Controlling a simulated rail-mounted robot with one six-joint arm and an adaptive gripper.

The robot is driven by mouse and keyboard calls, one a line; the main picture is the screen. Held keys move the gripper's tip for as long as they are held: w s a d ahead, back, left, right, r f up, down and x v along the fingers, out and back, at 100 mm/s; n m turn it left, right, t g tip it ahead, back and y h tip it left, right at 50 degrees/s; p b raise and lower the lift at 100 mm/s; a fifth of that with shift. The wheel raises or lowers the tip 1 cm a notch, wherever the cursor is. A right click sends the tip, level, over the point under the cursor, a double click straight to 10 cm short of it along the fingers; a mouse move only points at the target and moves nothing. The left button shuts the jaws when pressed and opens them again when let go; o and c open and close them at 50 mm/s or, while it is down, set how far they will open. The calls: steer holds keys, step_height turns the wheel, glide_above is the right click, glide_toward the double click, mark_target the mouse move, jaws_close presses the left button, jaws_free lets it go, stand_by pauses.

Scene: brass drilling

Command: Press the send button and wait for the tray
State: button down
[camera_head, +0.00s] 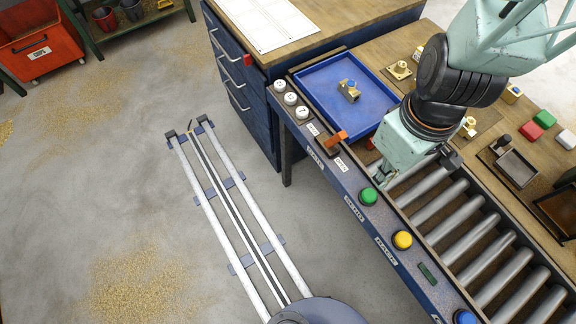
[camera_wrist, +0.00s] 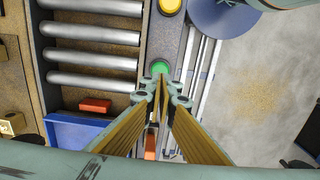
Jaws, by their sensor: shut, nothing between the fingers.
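A green button (camera_head: 368,196) sits on the dark blue control rail (camera_head: 335,175); the label beside it is too small to read surely. My gripper (camera_head: 381,183) is shut and empty, pointing down just beside the green button. In the wrist view the fingertips (camera_wrist: 163,82) lie close to the green button (camera_wrist: 160,67) and overlap its near edge; I cannot tell whether they touch it. The blue tray (camera_head: 318,83) lies at the far end of the roller conveyor (camera_head: 438,205) with a brass part (camera_head: 349,91) in it. The tray's edge (camera_wrist: 70,130) shows in the wrist view.
A yellow button (camera_head: 402,240) and a blue button (camera_head: 465,317) sit further along the rail. An orange lever (camera_head: 336,138) and several white numbered knobs (camera_head: 290,98) are at its far end. The visible rollers are bare. Brass parts and colored blocks (camera_head: 544,119) lie on the bench at right.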

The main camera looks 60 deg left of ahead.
mark_target(370, 194)
steer(key=shift+s+f+b, duration=0.1)
steer(key=shift+f+b, duration=1.95)
steer(key=shift+f, duration=1.55)
steer(key=shift+a+f, duration=0.1)
